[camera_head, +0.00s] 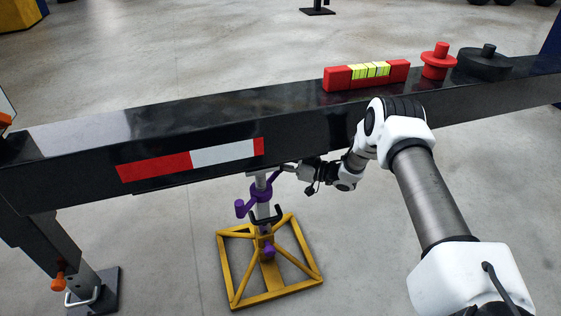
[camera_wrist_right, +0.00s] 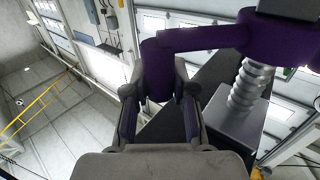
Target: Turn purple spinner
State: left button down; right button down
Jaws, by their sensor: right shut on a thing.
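The purple spinner (camera_head: 261,193) sits around the grey threaded screw of a yellow stand (camera_head: 230,268) under the black beam. One of its arms ends in a handle at the left; the other reaches up right toward my right gripper (camera_head: 287,169). In the right wrist view, the spinner (camera_wrist_right: 205,39) runs across the top, beside the silver screw (camera_wrist_right: 248,85). The two fingers of my right gripper (camera_wrist_right: 160,88) are shut on its hanging purple handle, one on each side. In the head view the beam's edge partly hides this grip. My left gripper is not in view.
The long black beam (camera_head: 80,150) crosses above the stand. A red level (camera_head: 340,81) with yellow vial, a red knob piece (camera_head: 437,62) and a black round piece (camera_head: 485,64) sit on it. A beam leg (camera_head: 60,250) stands at left. Concrete floor around the stand is clear.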

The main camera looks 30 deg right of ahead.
jog(key=c, duration=0.9)
grip_release()
jog(key=v, duration=1.2)
jog(key=shift+w, duration=0.1)
jog(key=shift+d, duration=0.1)
